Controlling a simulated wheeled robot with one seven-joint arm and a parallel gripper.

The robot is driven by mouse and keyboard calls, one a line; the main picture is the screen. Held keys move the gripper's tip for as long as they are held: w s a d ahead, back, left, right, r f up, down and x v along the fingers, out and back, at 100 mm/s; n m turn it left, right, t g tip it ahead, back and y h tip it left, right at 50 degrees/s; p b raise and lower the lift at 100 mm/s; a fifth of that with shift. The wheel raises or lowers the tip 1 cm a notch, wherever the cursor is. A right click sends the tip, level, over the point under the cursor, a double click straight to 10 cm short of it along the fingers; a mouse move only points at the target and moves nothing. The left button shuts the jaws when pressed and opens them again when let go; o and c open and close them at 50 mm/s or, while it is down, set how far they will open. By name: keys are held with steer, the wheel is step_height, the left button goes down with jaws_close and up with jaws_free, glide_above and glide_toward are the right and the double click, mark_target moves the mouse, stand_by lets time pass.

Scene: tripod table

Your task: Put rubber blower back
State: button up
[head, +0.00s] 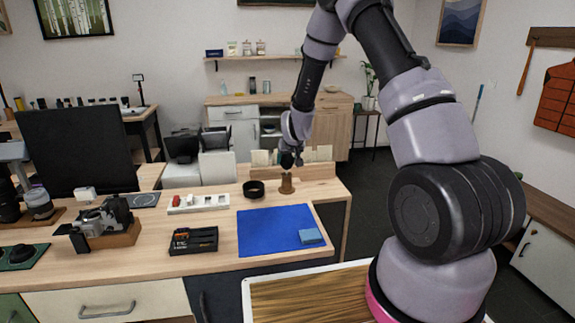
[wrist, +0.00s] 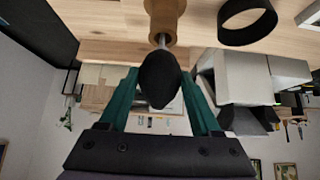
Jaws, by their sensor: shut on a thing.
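The rubber blower (wrist: 159,80) is a black bulb with a thin metal nozzle. My gripper (wrist: 160,76), with green fingers, is shut on the bulb; it also shows in the head view (head: 290,158), at the back of the workbench. A small brown wooden stand (head: 287,186) is on the bench right below the gripper. In the wrist view, which is upside down, the nozzle points at the top of this stand (wrist: 163,18) and meets it in the picture. I cannot tell whether the tip is inside it or just above.
A black ring (head: 253,189) stands just left of the stand. A blue mat (head: 265,235) with a folded blue cloth (head: 311,236) lies in front. A white tray (head: 199,204), a black case (head: 194,240) and a camera (head: 103,217) are further left. The bench's right end is clear.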

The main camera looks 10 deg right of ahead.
steer(key=shift+f, duration=0.85)
steer(key=shift+f, duration=0.3)
steer(key=o, duration=0.6)
